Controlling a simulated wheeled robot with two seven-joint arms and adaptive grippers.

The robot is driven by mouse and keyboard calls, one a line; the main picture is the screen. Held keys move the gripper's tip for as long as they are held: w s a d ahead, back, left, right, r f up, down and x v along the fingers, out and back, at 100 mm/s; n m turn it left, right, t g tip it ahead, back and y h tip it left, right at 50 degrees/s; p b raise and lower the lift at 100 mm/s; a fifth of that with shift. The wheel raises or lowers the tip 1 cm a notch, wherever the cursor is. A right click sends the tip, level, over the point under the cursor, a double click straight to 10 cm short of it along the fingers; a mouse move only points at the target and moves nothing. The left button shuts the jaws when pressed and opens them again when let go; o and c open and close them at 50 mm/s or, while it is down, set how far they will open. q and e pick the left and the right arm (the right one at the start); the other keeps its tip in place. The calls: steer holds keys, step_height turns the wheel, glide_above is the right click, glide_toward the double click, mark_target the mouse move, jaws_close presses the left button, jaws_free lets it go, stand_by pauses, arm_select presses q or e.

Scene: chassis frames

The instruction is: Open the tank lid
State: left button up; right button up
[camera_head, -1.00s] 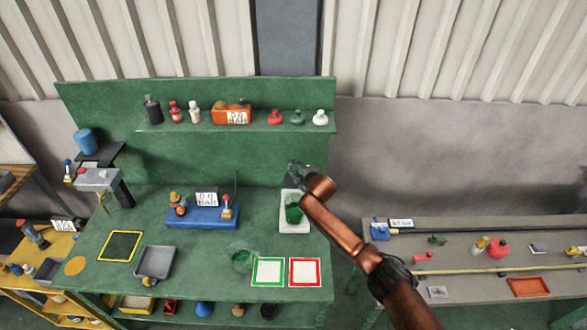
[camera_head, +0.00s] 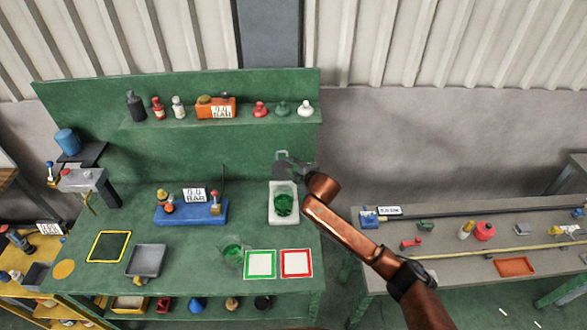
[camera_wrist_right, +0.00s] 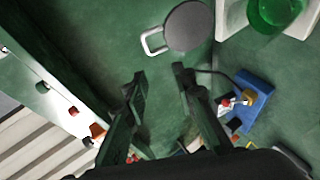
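A white tray (camera_head: 274,216) on the green bench holds a clear tank (camera_head: 284,203) with green contents; its top looks uncovered. A round dark grey lid (camera_wrist_right: 186,27) with a pale loop handle (camera_wrist_right: 153,41) is beside the tray in the right wrist view. In the head view the grey shape (camera_head: 287,168) behind the tray looks like this lid, partly overlapped by my right gripper. My right gripper (camera_wrist_right: 159,78) has its fingers apart with nothing between them. The lid is beyond its fingertips, apart from them in the picture. My left gripper is not in view.
A blue stand (camera_head: 190,211) with a pressure sign is left of the tray. A glass beaker (camera_head: 233,254), a green-framed pad (camera_head: 260,264) and a red-framed pad (camera_head: 296,263) are in front. A shelf (camera_head: 220,121) with bottles runs behind. A grey table (camera_head: 470,245) is at right.

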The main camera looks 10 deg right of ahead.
steer(key=shift+v, duration=1.45)
